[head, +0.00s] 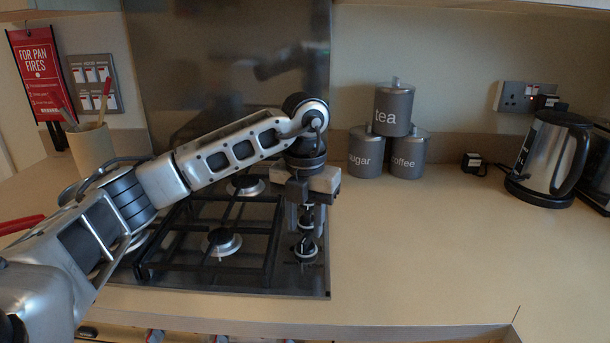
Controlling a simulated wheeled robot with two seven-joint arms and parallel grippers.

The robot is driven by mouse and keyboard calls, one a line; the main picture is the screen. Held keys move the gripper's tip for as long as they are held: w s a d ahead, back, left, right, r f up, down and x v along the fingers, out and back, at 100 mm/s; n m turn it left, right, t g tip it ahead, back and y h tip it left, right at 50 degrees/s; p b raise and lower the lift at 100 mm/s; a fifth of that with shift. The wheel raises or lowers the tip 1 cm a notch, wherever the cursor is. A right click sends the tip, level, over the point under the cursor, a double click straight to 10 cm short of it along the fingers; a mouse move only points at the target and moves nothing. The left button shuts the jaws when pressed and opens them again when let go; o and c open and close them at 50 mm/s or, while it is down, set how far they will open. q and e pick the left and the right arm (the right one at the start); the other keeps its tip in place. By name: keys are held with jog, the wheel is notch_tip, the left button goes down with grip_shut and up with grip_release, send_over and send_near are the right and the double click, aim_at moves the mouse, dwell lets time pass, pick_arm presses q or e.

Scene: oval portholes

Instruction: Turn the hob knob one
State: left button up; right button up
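The hob (312,281) is a dark glossy plate set in the worktop, with a column of knobs along its right side. The nearest knob (305,248) is dark with a pale base, and another knob (306,222) sits just behind it. Any knobs farther back are hidden by my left gripper (311,200). It points down over the back part of the knob column, its two dark fingers apart. I cannot tell whether it touches a knob, nor which knob is number one. My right gripper is out of view.
Black pan supports (212,228) and burners lie left of the knobs, under my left arm. Grey sugar (366,158), tea (393,103) and coffee (409,163) canisters stand behind to the right. A kettle (547,160) stands far right.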

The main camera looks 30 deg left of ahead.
aim_at(305, 239)
pick_arm(q)
notch_tip(305, 239, up, 13)
jog(key=p, duration=0.2)
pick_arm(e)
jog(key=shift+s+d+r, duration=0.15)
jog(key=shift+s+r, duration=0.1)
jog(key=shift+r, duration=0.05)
